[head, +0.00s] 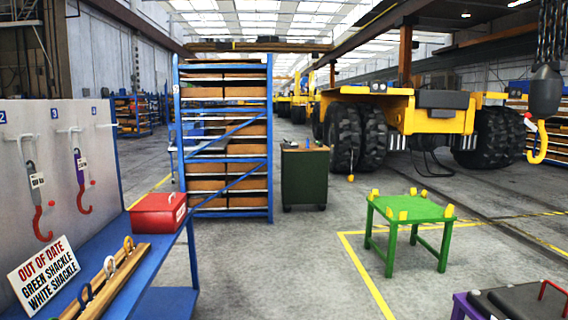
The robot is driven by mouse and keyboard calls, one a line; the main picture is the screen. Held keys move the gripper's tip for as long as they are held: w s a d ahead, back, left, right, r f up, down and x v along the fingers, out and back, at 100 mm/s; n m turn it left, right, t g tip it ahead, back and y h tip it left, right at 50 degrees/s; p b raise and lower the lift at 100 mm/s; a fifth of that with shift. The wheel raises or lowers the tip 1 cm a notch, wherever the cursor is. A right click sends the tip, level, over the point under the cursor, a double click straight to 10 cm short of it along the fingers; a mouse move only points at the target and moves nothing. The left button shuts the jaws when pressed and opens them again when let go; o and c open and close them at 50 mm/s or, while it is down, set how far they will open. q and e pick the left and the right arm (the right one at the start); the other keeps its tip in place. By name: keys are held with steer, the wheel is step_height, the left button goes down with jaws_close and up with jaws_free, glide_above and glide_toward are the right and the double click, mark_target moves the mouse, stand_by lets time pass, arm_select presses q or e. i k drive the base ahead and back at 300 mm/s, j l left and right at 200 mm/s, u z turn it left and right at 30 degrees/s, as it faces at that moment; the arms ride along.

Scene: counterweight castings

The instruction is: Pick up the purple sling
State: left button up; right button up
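The purple sling (79,165) hangs from a peg on the grey board at the left, near the label 3. It has a short purple strap with a white tag and a red hook at its lower end. A similar grey sling (36,190) with a red hook hangs to its left, near the label 2. The peg to its right, near the label 4, looks bare. Neither of my grippers shows in the head view.
A blue bench (165,262) below the board holds a red box (158,214), a wooden rack (108,285) with shackles and an out-of-date sign (44,275). A green stand (410,207) stands at right, and a dark casting (520,303) at lower right. The middle floor is clear.

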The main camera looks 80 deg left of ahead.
mark_target(80, 163)
steer(key=i+j+u, duration=0.2)
steer(key=u, duration=0.25)
steer(key=i+j+u, duration=0.15)
steer(key=u, duration=0.25)
steer(key=i+u, duration=0.25)
steer(key=u, duration=0.2)
steer(key=j+u, duration=0.1)
steer(key=u, duration=3.1)
